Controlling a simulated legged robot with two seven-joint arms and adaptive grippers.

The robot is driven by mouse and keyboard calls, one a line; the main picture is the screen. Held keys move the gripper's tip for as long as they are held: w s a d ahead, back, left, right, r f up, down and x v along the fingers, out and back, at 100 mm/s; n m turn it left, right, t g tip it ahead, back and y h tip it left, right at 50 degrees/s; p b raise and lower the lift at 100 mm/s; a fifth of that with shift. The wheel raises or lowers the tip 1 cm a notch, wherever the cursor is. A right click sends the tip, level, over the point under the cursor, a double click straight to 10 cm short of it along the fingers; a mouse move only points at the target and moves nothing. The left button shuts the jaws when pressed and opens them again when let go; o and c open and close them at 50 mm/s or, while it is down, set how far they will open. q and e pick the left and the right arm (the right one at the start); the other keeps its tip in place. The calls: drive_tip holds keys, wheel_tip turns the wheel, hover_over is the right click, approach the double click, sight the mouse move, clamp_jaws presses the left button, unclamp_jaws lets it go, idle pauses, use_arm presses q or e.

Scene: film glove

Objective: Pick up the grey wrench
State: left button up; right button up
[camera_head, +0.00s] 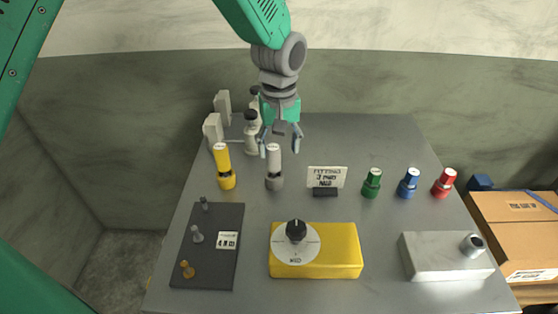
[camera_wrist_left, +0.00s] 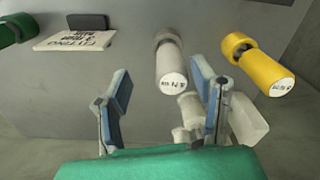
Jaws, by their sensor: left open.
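The grey wrench (camera_head: 275,170) is a light grey cylinder with a white labelled end and a wider darker grey base. It stands upright on the grey table (camera_head: 335,138). My left gripper (camera_head: 280,145) hangs just above and behind it, open and empty. In the left wrist view the grey wrench (camera_wrist_left: 171,65) lies ahead of the left gripper (camera_wrist_left: 160,98), between the lines of its two blue-padded fingers. I cannot tell the exact gap between fingers and wrench. The right gripper is not in view.
A similar yellow wrench (camera_head: 223,168) stands to the left, with white bottle-like fixtures behind. A sign (camera_head: 326,177) stands to the right, then green, blue and red fittings (camera_head: 443,183). A yellow box (camera_head: 335,252), dark plate (camera_head: 208,255) and grey block (camera_head: 440,257) occupy the front.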

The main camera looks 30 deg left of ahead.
sight(278, 171)
use_arm(q)
drive_tip(key=shift+w+f, duration=0.1)
drive_tip(key=shift+f, duration=0.55)
drive_tip(key=shift+a+f, duration=0.25)
drive_tip(key=shift+a, duration=0.05)
drive_tip(key=a+f, duration=0.2)
drive_tip(key=f, duration=0.1)
drive_tip(key=shift+s+a, duration=0.1)
drive_tip(key=shift+s, duration=0.1)
wheel_tip(278, 171, down, 2)
drive_tip(key=shift+w+f, duration=0.15)
drive_tip(key=shift+f, duration=0.05)
drive_tip(key=shift+d+f, duration=0.1)
drive_tip(key=shift+d, duration=0.3)
drive_tip(key=shift+d+r, duration=0.2)
drive_tip(key=shift+d, duration=0.65)
drive_tip(key=c, duration=1)
drive_tip(key=shift+a, duration=0.3)
clamp_jaws()
drive_tip(key=shift+a+f, duration=0.1)
drive_tip(key=shift+a, duration=0.55)
drive_tip(key=shift+d, duration=0.15)
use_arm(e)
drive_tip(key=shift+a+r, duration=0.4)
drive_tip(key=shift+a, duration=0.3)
